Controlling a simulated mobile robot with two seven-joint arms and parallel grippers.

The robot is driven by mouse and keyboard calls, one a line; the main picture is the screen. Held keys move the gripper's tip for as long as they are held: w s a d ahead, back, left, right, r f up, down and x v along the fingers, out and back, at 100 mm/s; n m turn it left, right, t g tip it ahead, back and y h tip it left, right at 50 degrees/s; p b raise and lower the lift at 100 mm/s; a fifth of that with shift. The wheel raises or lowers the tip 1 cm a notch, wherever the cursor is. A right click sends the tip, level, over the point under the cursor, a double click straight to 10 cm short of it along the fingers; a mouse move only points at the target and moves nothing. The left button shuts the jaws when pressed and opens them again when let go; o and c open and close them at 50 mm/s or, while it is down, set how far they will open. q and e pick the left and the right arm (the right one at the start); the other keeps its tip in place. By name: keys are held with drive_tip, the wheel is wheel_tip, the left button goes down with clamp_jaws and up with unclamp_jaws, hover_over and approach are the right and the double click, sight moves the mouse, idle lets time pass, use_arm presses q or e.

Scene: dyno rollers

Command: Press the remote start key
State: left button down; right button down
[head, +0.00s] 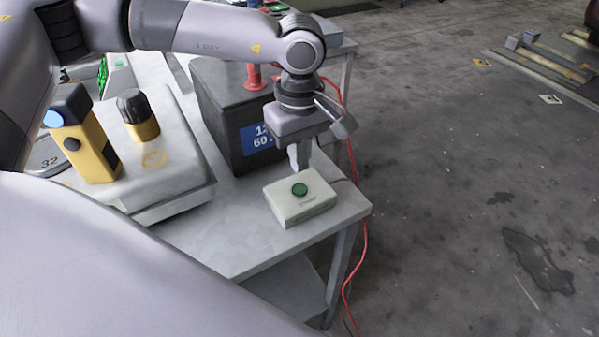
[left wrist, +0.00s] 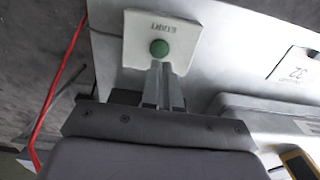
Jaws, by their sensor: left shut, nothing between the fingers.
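The remote start key is a round green button (head: 299,189) on a small cream box (head: 290,208) near the table's front right corner. In the left wrist view the green button (left wrist: 159,48) shows on the box (left wrist: 185,30) beside the word START. My left gripper (head: 300,168) is shut and empty, pointing down just behind the button in the head view. In the left wrist view its fingertips (left wrist: 163,66) appear just below the button. I cannot tell whether they touch the box. My right gripper is not in view.
A black battery (head: 225,110) with a blue label stands behind the box. A yellow handheld device (head: 85,145) and a black-and-yellow knob (head: 138,115) are on a pale case (head: 185,165) to the left. A red cable (head: 362,240) hangs past the table's right edge.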

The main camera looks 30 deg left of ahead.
sight(300, 189)
use_arm(q)
wheel_tip(300, 189, down, 5)
drive_tip(key=shift+f+p, duration=0.1)
drive_tip(key=shift+p, duration=0.25)
